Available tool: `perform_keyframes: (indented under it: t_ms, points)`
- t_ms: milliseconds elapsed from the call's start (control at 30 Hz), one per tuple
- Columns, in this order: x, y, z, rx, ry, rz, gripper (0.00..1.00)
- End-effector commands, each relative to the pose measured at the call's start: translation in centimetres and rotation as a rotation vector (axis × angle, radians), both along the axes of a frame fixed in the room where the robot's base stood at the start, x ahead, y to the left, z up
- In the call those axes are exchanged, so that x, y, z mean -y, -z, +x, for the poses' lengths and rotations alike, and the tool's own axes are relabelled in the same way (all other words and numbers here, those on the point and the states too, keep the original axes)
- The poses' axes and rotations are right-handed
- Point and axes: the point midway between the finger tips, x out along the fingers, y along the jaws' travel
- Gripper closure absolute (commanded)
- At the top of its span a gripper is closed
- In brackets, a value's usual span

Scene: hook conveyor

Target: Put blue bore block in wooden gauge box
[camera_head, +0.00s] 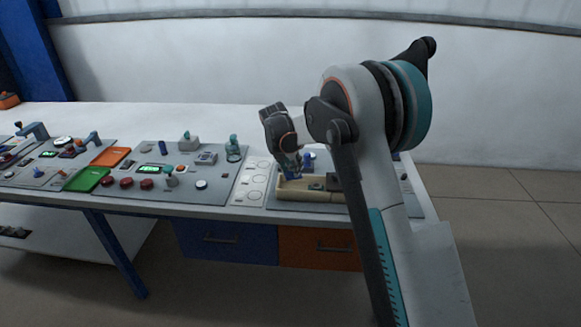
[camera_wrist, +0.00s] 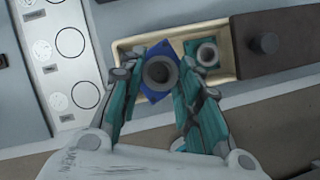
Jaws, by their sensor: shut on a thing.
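The blue bore block (camera_wrist: 160,72), with a grey ring around its dark bore, is between the two teal fingers of my gripper (camera_wrist: 163,62) in the wrist view. My gripper is shut on it. The block looks turned at an angle to the wooden gauge box (camera_wrist: 127,44), whose pale rim shows around and behind it. The block overlaps the left part of the box; I cannot tell its height. In the head view my gripper (camera_head: 291,165) points down at the box's left end, with the blue block (camera_head: 291,176) at its tip. The box (camera_head: 308,195) is partly hidden by my arm.
A teal bore block (camera_wrist: 207,54) sits in the box beside the blue one. A dark brown lid with a knob (camera_wrist: 285,38) covers the box's right part. A white strip with printed circles (camera_wrist: 62,75) lies left. Trays and instruments (camera_head: 150,172) fill the bench further left.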

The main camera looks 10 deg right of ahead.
Motion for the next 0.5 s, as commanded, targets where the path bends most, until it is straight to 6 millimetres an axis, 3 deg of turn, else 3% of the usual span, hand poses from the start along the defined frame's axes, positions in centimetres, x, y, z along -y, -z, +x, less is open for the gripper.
perform_keyframes:
  t_ms: [267,500]
  points:
    - [-0.1,0.6,0.6,0.005,-0.054,-0.003,1.0]
    - [-0.1,2.5,0.6,0.004,-0.052,-0.003,1.0]
